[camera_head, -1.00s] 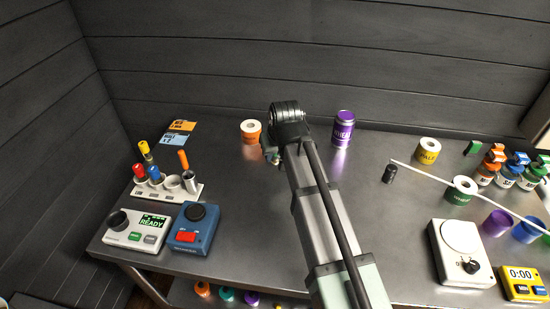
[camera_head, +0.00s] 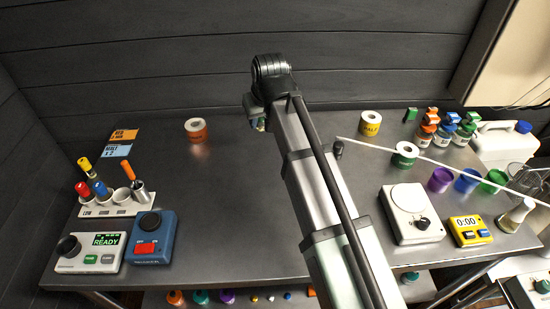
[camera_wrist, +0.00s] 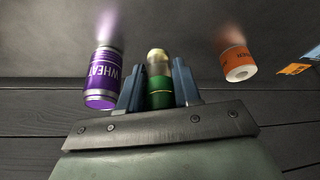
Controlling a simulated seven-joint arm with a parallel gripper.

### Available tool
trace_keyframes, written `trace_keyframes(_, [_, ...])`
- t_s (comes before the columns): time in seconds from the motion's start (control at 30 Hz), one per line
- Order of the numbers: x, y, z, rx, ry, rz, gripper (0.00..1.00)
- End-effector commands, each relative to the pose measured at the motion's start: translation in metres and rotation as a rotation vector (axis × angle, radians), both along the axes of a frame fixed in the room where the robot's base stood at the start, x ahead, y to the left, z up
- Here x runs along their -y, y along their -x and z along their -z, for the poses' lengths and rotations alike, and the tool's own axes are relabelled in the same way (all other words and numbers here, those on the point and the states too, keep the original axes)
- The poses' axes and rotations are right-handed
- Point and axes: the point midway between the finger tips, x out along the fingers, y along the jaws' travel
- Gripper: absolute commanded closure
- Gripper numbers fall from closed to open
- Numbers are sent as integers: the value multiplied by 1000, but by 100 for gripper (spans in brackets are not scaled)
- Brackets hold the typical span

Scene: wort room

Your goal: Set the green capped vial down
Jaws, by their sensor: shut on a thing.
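The green capped vial (camera_wrist: 158,85) sits between the two blue fingers of my gripper (camera_wrist: 159,84) in the wrist view. Its green part is between the fingers and its pale gold end points away from the palm. My gripper is shut on it. In the head view my gripper (camera_head: 260,123) is over the back middle of the bench, mostly hidden by my own wrist, and only a sliver of the vial shows. I cannot tell whether the vial touches the bench.
A purple WHEAT can (camera_wrist: 102,78) and an orange-labelled can (camera_wrist: 237,63) stand on either side of the vial. The head view shows a tube rack (camera_head: 118,207), blue device (camera_head: 153,238), white scale (camera_head: 411,213) and PALE can (camera_head: 370,124).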

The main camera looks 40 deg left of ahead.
Motion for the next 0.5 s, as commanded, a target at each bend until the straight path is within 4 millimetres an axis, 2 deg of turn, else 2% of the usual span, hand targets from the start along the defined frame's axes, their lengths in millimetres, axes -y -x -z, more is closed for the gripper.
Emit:
trace_keyframes(0.03, [13,-9,0,2,-1,20,97])
trace_keyframes(0.1, [26,-18,0,4,-1,41,97])
trace_keyframes(0.23, [49,-21,1,2,1,78,97])
trace_keyframes(0.37, [51,-20,6,-9,9,110,97])
trace_keyframes(0.5, [51,-19,18,-13,9,117,97])
